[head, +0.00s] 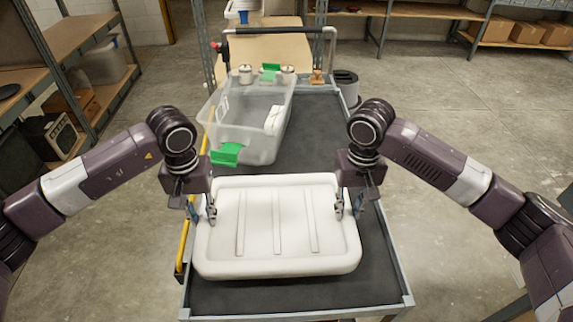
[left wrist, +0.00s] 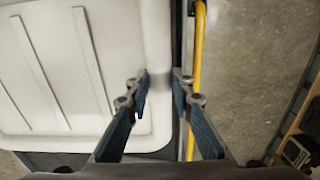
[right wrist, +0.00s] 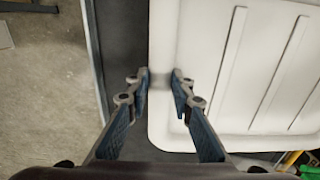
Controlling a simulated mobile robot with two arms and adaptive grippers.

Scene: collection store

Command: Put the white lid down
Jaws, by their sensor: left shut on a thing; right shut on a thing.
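The white lid (head: 277,222) is flat and level over the near end of the dark-topped cart (head: 300,298). I cannot tell whether it touches the cart top or hangs just above it. My left gripper (head: 204,212) is shut on the lid's left rim, and the rim shows between its fingers in the left wrist view (left wrist: 160,80). My right gripper (head: 347,208) is shut on the lid's right rim, also seen in the right wrist view (right wrist: 160,80). A clear open bin (head: 265,152) stands behind the lid, with green latches (head: 225,154) at its ends.
A white object (head: 274,120) and small pale jars (head: 246,74) show at the bin. A yellow bar (head: 183,245) runs along the cart's left side. Shelving (head: 75,45) stands at the left. A dark bare strip of cart lies right of the bin.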

